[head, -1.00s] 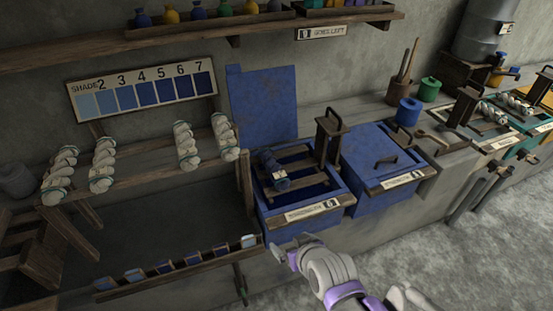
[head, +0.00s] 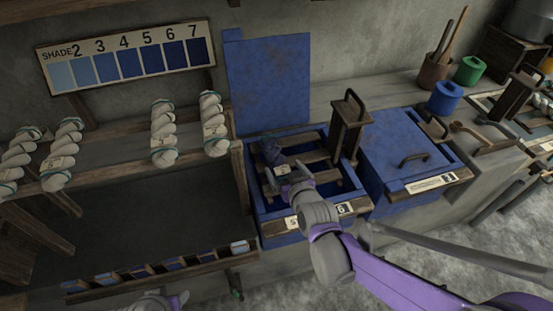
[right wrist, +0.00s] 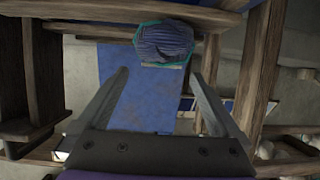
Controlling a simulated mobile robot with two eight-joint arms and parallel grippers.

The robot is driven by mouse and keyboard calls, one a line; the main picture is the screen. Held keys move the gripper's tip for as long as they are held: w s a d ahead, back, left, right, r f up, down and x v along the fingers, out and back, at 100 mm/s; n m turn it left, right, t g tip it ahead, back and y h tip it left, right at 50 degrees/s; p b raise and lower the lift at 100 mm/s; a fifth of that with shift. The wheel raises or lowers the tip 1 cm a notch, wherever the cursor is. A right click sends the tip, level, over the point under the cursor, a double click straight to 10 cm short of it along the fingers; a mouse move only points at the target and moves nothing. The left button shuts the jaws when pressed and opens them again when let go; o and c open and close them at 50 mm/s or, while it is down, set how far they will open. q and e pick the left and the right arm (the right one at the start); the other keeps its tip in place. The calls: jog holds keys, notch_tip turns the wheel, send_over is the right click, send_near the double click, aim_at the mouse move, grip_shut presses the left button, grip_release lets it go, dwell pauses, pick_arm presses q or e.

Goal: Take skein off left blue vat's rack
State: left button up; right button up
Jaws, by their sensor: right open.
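The left blue vat (head: 285,238) stands open, its blue lid raised behind it. A dark blue skein (head: 271,152) lies on the wooden slatted rack (head: 318,157) in its mouth. My right gripper (head: 282,177) is over the vat's near left part, close to the skein and partly in front of the rack. In the right wrist view the open fingers (right wrist: 158,78) have nothing between them; the skein (right wrist: 163,43) shows end-on, just beyond the tips and roughly centred.
A wooden handle post (head: 347,125) rises at the rack's right side. A closed blue vat (head: 405,160) stands to the right. Pale skeins (head: 163,133) hang on a rail at left, above a row of shade samples (head: 150,270).

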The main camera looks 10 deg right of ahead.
aim_at(279, 163)
jog(key=x, duration=0.2)
jog(key=b+x, duration=0.1)
jog(key=x, duration=0.4)
jog(key=shift+f, duration=0.35)
jog(key=shift+r, duration=0.1)
jog(key=c, duration=1.5)
